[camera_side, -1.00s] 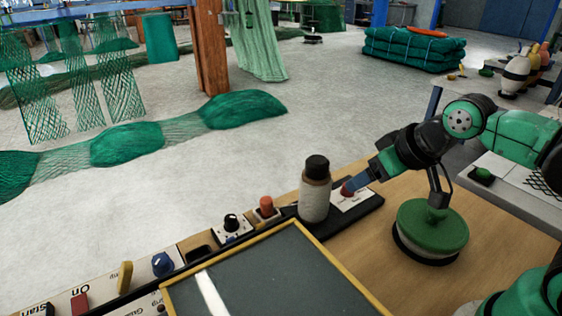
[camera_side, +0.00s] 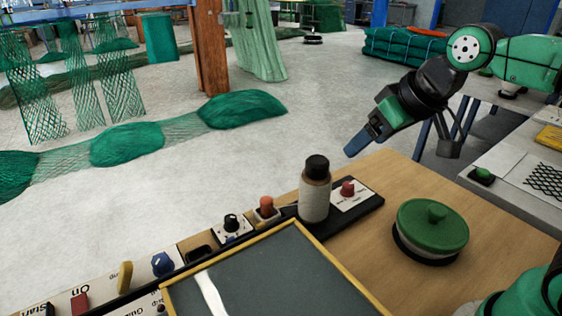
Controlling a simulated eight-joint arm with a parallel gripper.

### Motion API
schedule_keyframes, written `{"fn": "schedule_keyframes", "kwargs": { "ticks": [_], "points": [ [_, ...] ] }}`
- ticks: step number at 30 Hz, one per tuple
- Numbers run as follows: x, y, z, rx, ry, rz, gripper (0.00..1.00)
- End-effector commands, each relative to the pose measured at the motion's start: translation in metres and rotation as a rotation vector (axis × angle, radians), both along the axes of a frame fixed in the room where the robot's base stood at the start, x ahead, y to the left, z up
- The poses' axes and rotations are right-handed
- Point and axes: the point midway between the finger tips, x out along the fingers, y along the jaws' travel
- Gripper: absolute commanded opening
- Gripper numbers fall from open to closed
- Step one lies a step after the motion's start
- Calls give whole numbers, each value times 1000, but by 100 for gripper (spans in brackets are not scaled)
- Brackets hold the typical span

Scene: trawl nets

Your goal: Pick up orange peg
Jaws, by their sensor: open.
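A small orange peg (camera_side: 267,205) with a rounded top stands upright on a light base in the row of controls, just left of the black-capped bottle (camera_side: 315,190). A similar red-orange knob (camera_side: 347,187) stands on a white labelled plate to the right of the bottle. My gripper (camera_side: 357,146) is raised above the far edge of the table, up and to the right of the orange peg and clear of it. Its blue end points down and left. It is open, with nothing visible in it; the gap between its fingers is hard to make out.
A yellow-framed dark board (camera_side: 279,274) lies in front of the peg. A black knob (camera_side: 231,222), a blue knob (camera_side: 163,264) and a yellow lever (camera_side: 125,277) line the panel leftward. A green-lidded round container (camera_side: 431,228) stands on the wooden table, right. Green nets lie on the floor.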

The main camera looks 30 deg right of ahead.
Motion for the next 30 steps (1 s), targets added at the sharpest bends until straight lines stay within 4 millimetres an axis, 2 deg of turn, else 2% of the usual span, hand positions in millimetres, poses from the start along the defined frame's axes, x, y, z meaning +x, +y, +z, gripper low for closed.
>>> {"fn": "schedule_keyframes", "kwargs": {
  "ticks": [8, 14, 21, 30],
  "points": [
    [35, 16, 23, -9, 133, 58, 71],
    [77, 38, 31, -25, 280, 119, 71],
    [119, 66, 16, -53, 443, 185, 71],
    [146, 93, -15, -82, 581, 242, 71]
  ]
}}
